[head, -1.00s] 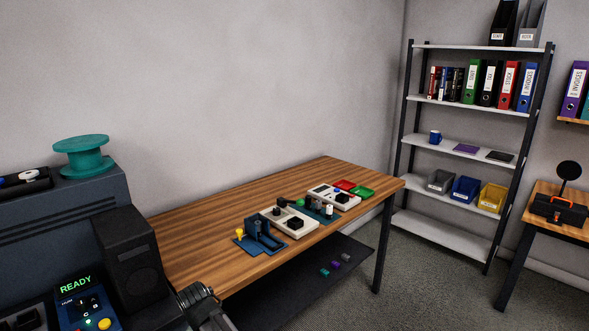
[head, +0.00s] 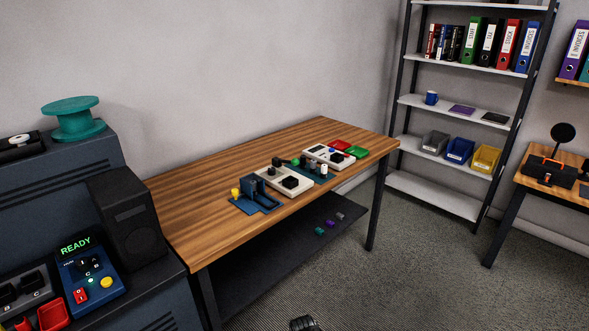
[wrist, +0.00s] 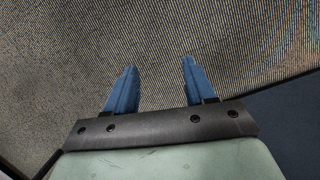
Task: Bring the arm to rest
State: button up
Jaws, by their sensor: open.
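My gripper (wrist: 160,75) shows in the wrist view with its two blue fingers spread apart and nothing between them. Below the fingers is only grey carpet (wrist: 230,40). In the head view a small dark part at the bottom edge (head: 304,323) looks like a piece of my arm; the fingers do not show there.
The wooden table (head: 200,220) carries a blue fixture (head: 258,200), pale boxes and red and green trays. A dark console with a READY panel (head: 88,270) and a teal spool (head: 76,120) stands left. A shelf rack (head: 440,205) stands right. Carpet in front is open.

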jog(key=s+d+f+m+g, duration=0.1)
jog(key=s+d+f+m, duration=0.1)
jog(key=s, duration=0.5)
jog(key=s+d+f+m+g+y, duration=0.1)
jog(key=s+d+f+m, duration=0.1)
jog(key=s+d+f, duration=0.2)
jog(key=s+d+f+m+g, duration=0.2)
jog(key=s+d, duration=0.4)
jog(key=s, duration=0.4)
jog(key=shift+s+f, duration=0.25)
jog(key=shift+f, duration=0.45)
